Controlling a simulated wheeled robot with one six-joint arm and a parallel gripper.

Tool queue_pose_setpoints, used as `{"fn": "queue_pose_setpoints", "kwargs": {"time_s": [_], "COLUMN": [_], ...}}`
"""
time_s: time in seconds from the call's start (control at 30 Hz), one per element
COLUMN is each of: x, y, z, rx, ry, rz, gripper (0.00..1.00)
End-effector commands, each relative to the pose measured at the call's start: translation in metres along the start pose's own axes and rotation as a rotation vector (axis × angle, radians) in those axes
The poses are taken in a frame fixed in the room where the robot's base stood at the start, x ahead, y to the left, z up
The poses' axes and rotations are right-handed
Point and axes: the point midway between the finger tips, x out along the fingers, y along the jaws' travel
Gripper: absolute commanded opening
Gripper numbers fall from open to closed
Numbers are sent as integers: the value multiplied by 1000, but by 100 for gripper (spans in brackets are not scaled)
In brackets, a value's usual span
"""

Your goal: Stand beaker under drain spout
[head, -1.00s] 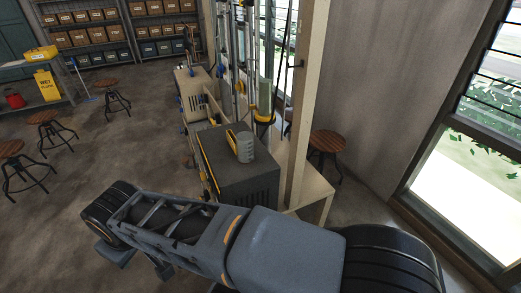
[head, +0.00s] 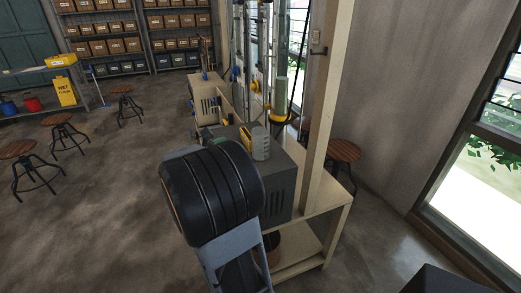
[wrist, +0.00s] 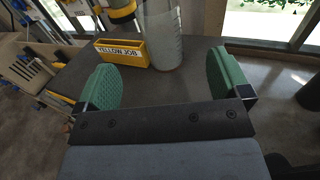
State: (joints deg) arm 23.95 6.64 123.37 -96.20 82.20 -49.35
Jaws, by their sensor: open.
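The clear, ridged beaker (head: 261,144) stands upright on the dark grey box (head: 282,163), beside a yellow holder (head: 245,138). The beaker lies ahead of the pads, apart from both. A vertical apparatus with yellow fittings (head: 263,110) rises behind the box; I cannot tell which part is the drain spout. My arm hides part of the box in the head view.
A pale wooden post (head: 326,110) rises close to the right of the box, above a bench frame (head: 325,222). A stool (head: 342,152) stands behind it. More stools stand on the left, where the floor is mostly open. Louvred windows are at right.

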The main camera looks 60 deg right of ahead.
Motion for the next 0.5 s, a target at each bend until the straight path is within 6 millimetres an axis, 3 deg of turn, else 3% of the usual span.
{"fn": "queue_pose_setpoints", "kwargs": {"time_s": [0.3,0.5], "x": [56,72], "y": [0,1], "z": [2,1], "rx": [-6,-6], "ry": [-7,-6], "rz": [-2,1], "gripper": [95,95]}}
